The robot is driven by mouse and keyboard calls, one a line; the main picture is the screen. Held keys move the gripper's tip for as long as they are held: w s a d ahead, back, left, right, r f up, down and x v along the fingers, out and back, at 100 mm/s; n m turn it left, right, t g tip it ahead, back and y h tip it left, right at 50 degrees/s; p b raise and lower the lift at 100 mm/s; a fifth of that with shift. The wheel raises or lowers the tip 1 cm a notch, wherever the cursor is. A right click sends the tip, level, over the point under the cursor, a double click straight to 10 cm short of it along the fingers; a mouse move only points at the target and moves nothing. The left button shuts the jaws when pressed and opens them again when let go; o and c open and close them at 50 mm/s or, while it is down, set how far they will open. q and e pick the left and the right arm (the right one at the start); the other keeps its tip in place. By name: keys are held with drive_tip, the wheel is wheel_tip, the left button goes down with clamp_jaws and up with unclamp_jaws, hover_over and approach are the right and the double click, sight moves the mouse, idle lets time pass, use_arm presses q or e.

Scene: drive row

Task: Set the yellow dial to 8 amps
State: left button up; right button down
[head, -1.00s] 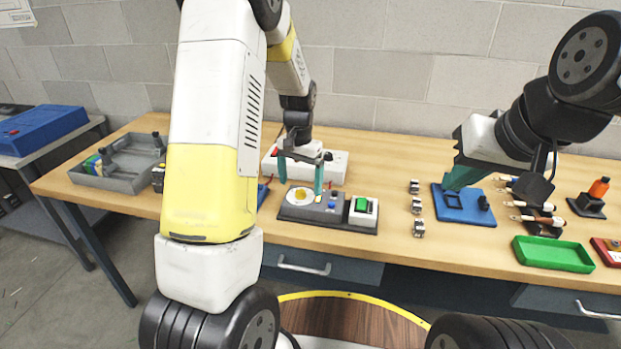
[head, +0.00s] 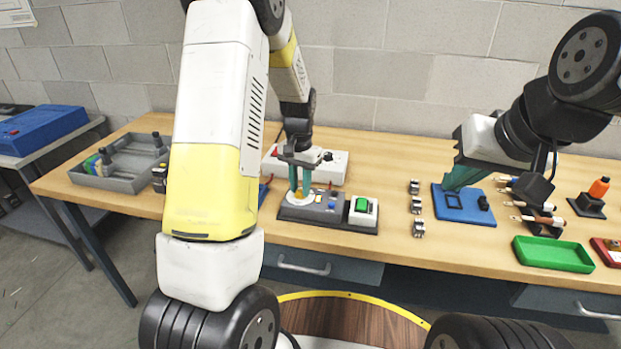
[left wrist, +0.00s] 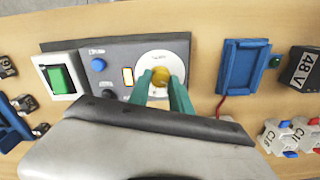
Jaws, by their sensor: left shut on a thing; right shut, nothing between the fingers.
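The yellow dial (left wrist: 161,76) sits at the middle of a round white scale (left wrist: 150,60) on a grey panel (left wrist: 120,50). The scale's marks are too small to read. My left gripper (left wrist: 161,88) is shut on the yellow dial, one teal finger on each side; in the head view the left gripper (head: 300,192) points down onto the panel. A small lit display (left wrist: 128,76) is beside the scale, its reading not legible.
A blue button (left wrist: 98,64), a dark knob (left wrist: 108,96) and a green switch (left wrist: 60,78) are beside the dial. A white power strip (head: 333,166) stands behind the panel.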

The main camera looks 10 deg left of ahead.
sight(301, 190)
use_arm(q)
drive_tip(key=shift+c, duration=0.5)
drive_tip(key=m, duration=1)
drive_tip(key=shift+m, duration=0.3)
drive_tip(key=m, duration=0.5)
drive_tip(key=o, duration=2)
drive_tip(key=shift+c, duration=0.2)
drive_tip(key=shift+r, duration=0.1)
drive_tip(key=shift+r, duration=3.45)
